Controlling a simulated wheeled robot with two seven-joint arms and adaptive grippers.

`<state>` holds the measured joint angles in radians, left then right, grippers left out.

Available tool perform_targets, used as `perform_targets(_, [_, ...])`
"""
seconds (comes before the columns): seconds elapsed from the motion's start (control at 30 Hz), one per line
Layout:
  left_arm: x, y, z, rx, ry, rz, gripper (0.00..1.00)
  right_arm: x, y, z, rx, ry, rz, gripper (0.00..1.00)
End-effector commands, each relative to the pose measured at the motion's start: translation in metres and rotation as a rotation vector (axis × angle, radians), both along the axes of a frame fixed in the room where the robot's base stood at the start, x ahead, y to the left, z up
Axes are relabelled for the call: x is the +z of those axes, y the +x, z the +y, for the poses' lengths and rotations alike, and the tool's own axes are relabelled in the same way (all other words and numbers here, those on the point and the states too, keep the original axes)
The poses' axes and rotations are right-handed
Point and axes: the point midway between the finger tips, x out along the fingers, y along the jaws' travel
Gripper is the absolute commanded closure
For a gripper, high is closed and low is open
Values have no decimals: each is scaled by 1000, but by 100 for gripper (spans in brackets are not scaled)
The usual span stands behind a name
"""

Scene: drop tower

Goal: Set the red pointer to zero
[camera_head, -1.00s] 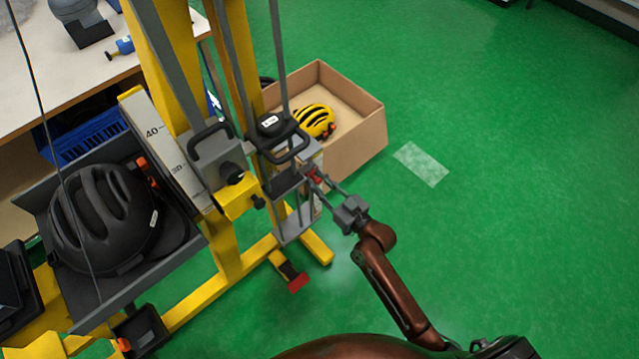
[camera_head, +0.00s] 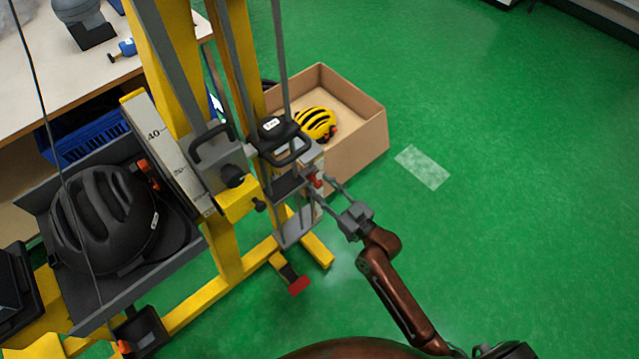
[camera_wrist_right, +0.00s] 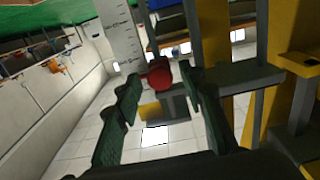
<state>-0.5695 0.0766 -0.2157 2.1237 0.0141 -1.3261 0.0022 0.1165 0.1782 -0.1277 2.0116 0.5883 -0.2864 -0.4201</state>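The red pointer (camera_head: 316,181) is a small red piece on the drop tower's front, beside the dark carriage. In the right wrist view the red pointer (camera_wrist_right: 159,75) shows as a round red knob in front of a white scale strip (camera_wrist_right: 120,42) with black marks. My right gripper (camera_head: 325,187) reaches it from the lower right. In the wrist view the right gripper's dark green fingers (camera_wrist_right: 161,82) are spread, with the pointer between their tips and gaps on both sides. I cannot tell which scale mark the pointer is at. My left gripper is not in view.
The yellow tower frame (camera_head: 227,250) stands left of my right arm. A black helmet (camera_head: 105,220) lies in a grey tray. A cardboard box (camera_head: 360,140) with a yellow helmet (camera_head: 316,124) is behind the pointer.

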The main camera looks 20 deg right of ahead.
Motion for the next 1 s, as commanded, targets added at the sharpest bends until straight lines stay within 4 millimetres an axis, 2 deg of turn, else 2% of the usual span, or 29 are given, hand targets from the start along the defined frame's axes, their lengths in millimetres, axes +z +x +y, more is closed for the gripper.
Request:
perform_targets(0.3, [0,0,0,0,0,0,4,-2,-63,-23,0,-5,4,63])
perform_targets(0.5, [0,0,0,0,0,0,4,-1,-90,-33,0,-3,2,63])
perform_targets(0.63, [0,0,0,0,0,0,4,0,-98,-36,0,0,1,63])
perform_targets(0.9, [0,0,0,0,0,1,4,0,-100,-37,0,0,0,63])
perform_targets(1.0, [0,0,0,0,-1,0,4,-1,-99,-36,1,7,1,69])
